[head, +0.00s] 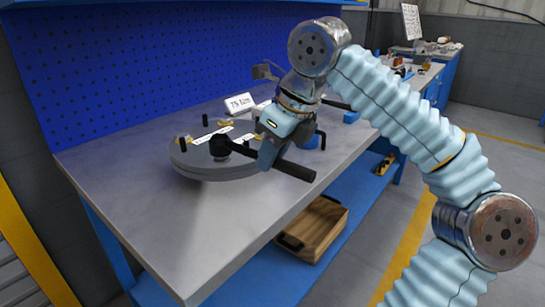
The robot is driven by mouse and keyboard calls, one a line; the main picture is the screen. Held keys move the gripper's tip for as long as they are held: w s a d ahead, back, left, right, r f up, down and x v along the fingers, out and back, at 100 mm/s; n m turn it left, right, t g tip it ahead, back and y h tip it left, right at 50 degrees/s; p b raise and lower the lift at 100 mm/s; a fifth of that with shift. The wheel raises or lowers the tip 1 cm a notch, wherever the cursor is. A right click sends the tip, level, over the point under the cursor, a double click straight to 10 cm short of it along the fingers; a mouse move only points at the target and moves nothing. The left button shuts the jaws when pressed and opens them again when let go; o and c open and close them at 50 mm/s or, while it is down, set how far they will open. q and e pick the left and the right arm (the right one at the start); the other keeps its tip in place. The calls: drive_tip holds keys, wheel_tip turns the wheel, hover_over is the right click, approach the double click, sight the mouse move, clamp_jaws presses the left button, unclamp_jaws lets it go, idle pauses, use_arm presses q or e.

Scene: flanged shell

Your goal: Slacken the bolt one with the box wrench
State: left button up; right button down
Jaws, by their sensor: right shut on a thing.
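The grey round flanged shell (205,170) lies on the workbench. Black upright bolts stand near its rim, one at the far side (205,119) and one at the left (183,145). The black box wrench (298,171) lies across the right part of the shell, its handle reaching past the rim over the bench. Its ring end is over the shell's top face; I cannot tell whether it sits around a bolt, as it hides what is below. My right gripper (270,152) is shut on the wrench's handle. My left gripper is out of view. Which bolt is bolt one I cannot read.
A white sign (239,103) stands behind the shell, near the blue pegboard (160,60). Small brass-coloured parts lie on the shell. A wooden crate (318,228) sits on the blue lower shelf. The bench's front left (150,225) is clear.

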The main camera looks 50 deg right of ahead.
drive_tip(key=shift+r, duration=2.6)
